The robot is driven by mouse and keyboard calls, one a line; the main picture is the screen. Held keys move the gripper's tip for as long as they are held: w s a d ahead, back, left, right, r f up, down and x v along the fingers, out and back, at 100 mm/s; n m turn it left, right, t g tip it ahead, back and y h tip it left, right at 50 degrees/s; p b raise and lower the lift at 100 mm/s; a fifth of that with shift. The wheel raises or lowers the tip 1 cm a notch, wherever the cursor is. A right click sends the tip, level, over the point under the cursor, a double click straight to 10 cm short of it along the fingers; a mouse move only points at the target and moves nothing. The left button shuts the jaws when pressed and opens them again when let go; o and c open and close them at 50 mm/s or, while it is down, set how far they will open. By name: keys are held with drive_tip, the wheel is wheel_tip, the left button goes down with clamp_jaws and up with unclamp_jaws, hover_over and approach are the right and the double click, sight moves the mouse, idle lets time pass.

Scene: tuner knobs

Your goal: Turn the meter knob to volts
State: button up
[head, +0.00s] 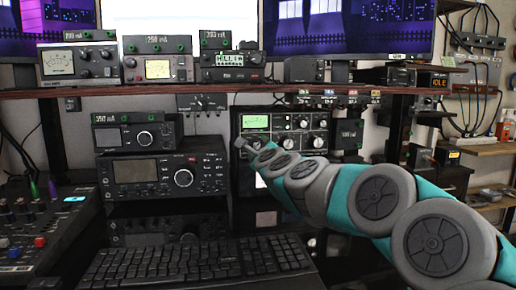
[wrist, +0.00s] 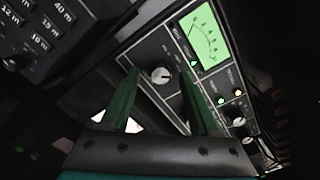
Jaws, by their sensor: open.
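The tuner panel (head: 279,112) stands under the shelf in the head view, with a lit green meter (head: 256,121) at its upper left. In the wrist view the green meter (wrist: 200,35) is at the upper right, tilted. A small round knob with a pale face (wrist: 160,75) sits below and left of it. My gripper (wrist: 157,80) is open, its two green fingers reaching to either side of this knob; I cannot tell whether they touch it. In the head view my gripper (head: 240,144) is at the panel's left, below the meter. The knob's setting and labels are too small to read.
Several other knobs (head: 304,122) are on the same panel, right of the meter. A radio (head: 163,175) stands close on the left, and a keyboard (head: 195,262) lies in front. The shelf (head: 190,88) runs above. My arm covers the panel's lower right.

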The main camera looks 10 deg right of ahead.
drive_tip(key=shift+w, duration=0.2)
drive_tip(key=shift+c, duration=0.4)
clamp_jaws()
